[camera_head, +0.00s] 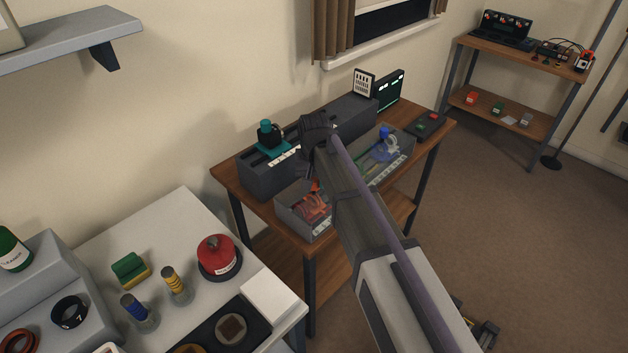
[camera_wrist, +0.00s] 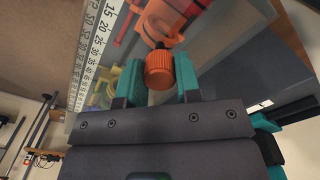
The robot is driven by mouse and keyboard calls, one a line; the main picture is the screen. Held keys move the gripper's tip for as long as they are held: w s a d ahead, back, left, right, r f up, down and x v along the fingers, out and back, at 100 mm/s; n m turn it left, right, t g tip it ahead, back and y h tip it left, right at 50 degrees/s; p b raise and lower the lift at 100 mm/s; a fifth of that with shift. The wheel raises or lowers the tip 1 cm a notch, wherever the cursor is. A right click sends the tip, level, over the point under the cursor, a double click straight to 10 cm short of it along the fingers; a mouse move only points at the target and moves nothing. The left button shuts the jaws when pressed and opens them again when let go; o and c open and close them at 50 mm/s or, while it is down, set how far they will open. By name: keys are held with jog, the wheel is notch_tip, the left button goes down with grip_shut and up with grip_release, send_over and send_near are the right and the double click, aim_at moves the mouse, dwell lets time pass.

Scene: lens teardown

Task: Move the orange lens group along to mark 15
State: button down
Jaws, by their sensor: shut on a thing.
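The orange lens group (camera_wrist: 172,22) is at the top of the wrist view, in a clear-walled tray. Its ribbed orange knob (camera_wrist: 159,71) sits between the two teal fingers of my gripper (camera_wrist: 159,84), which touch it on both sides. A white scale (camera_wrist: 92,50) runs along the tray's left side in that view; the 15 is near the top, about level with the orange group. In the head view the orange parts (camera_head: 313,206) show at the tray's near end, and my arm hides the fingers and the middle of the tray (camera_head: 290,222).
A red part (camera_wrist: 135,18) lies beside the orange group, and yellow parts (camera_wrist: 102,95) farther down the tray. A blue-topped part (camera_head: 384,133) is at the far end. A dark rack (camera_head: 262,180) with a teal-based device (camera_head: 270,140) stands behind the tray.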

jog(key=shift+w+d, duration=0.95)
jog(key=shift+w, duration=0.15)
jog(key=c, duration=0.8)
grip_release()
notch_tip(320, 180, up, 11)
jog(key=p, duration=1)
jog(key=shift+p, duration=0.4)
jog(key=shift+f, duration=0.1)
jog(key=shift+s, duration=0.1)
